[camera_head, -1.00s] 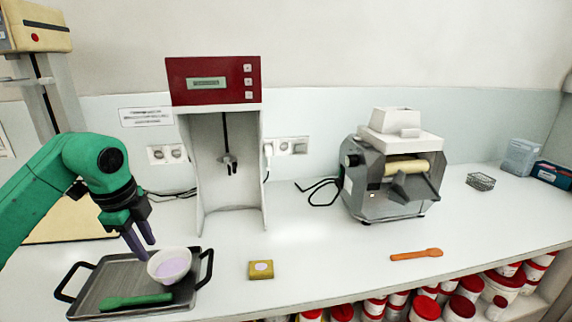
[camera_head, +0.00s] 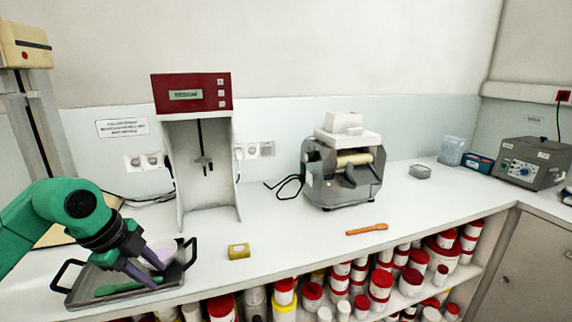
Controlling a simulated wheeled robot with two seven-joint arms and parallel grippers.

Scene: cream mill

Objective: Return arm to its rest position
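My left gripper (camera_head: 152,270) comes in from the left on a green arm, with its purple-grey fingers pointing down and right over the tray. The two fingers are spread apart with nothing visible between them. The grey tray (camera_head: 84,297) with black handles stands at the front left of the counter. In it are a white bowl (camera_head: 166,252) with pale purple contents, partly hidden behind the fingers, and a green tool (camera_head: 118,287). Whether the fingers touch the bowl cannot be told. My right gripper is not in view.
A red-topped mixer (camera_head: 192,94) stands behind the tray, and a grey roller mill (camera_head: 343,185) stands to its right. A yellow block (camera_head: 238,251) and an orange spatula (camera_head: 367,229) lie near the front edge. Shelves of red-lidded jars (camera_head: 381,282) are below. The counter between is clear.

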